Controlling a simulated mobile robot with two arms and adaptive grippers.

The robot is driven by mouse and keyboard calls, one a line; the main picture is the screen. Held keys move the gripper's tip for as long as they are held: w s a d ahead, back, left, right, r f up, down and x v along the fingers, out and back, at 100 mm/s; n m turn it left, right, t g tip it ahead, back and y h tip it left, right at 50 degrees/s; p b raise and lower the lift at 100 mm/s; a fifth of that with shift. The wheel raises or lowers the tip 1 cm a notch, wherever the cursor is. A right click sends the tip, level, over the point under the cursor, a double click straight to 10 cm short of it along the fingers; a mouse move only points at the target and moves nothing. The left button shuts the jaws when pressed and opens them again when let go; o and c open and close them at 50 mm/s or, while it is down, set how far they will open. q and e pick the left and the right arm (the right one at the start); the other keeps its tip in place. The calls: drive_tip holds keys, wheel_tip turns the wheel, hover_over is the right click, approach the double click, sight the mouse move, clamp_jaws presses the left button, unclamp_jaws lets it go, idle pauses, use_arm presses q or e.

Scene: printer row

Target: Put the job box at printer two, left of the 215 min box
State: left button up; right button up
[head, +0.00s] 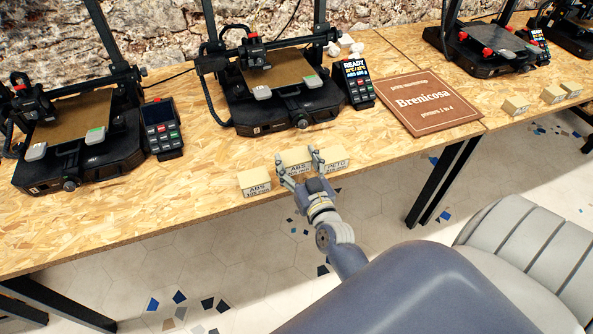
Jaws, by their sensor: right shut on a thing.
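My right gripper (298,163) is shut on a small tan box with an ABS label (295,155), at the front edge of the wooden table. Its fingers hide part of the label, so its minutes cannot be read. It sits between two similar boxes. An ABS box (254,181) that seems to read 105 min stands to its left with a small gap. A PETG box (336,155) stands close on its right; its minutes are partly hidden. I cannot tell whether the held box touches the table. My left gripper is not in view.
A printer (275,90) with a READY screen (355,80) stands behind the boxes. Another printer (75,130) is at left, and more are at far right. A brown Brenicosa sign (425,101) lies right of the screen. Several boxes (553,94) stand farther right.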

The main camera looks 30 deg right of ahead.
sight(297, 170)
drive_tip(key=shift+f+b, duration=0.3)
drive_tip(key=shift+f, duration=1.4)
drive_tip(key=shift+f, duration=0.1)
drive_tip(key=o, duration=1.1)
